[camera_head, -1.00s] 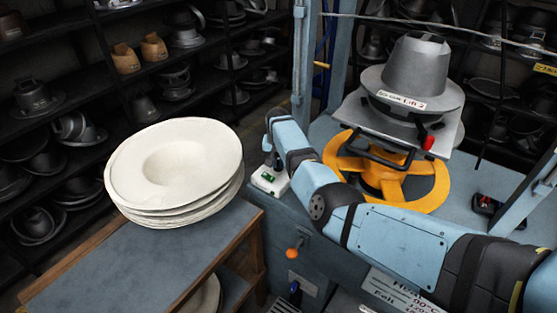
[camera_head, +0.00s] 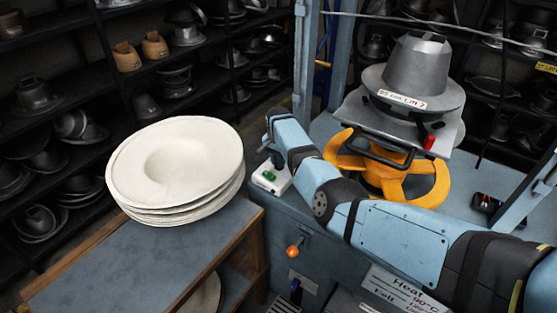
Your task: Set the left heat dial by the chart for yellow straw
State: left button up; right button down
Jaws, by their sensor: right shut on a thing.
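My right arm reaches in from the right across the press bench. Its gripper (camera_head: 270,160) is small and dark at the far end, over a white box (camera_head: 272,179) with a green mark on the bench's left corner. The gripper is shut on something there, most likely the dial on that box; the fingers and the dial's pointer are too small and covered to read. The chart (camera_head: 400,290) at the bottom is partly hidden by my arm; "Heat", "Felt" and some °C figures show. My left gripper is not in view.
A grey metal hat mould (camera_head: 417,75) stands on a plate above an orange wheel (camera_head: 425,188). Pale hat bodies (camera_head: 175,165) are stacked on a side table (camera_head: 130,265) at left. Another small dial box (camera_head: 486,204) sits at right. An orange-knobbed lever (camera_head: 293,251) juts from the bench front.

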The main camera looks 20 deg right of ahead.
dwell(0.3)
jog(key=c, duration=1.2)
grip_release()
jog(key=shift+o, duration=0.2)
jog(key=shift+r, duration=0.1)
notch_tip(320, 180, up, 14)
jog(key=shift+f, duration=0.2)
